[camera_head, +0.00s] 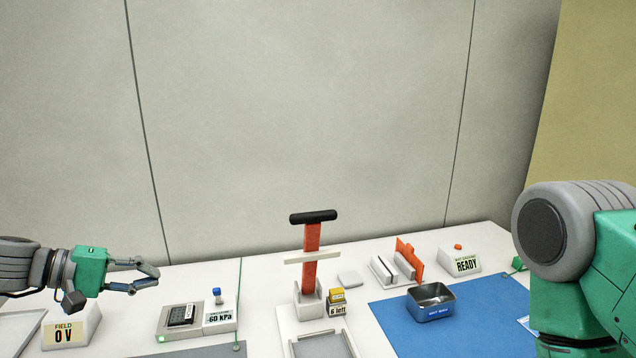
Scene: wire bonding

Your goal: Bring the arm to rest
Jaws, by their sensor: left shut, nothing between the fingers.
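My left gripper (150,276) comes in from the left edge, with a green body and dark metal fingers. It is shut and empty, held above the table between the "FIELD 0 V" box (72,328) and the "60 kPa" device (219,314). My right arm shows at the right edge as a large grey and green link. Its gripper is out of the frame.
A red post with a black T-handle (312,217) stands mid-table. A blue mat (390,323) carries a metal bin (431,301). Behind it are a white rack with orange plates (409,259) and a "READY" box (461,260). The wall is behind.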

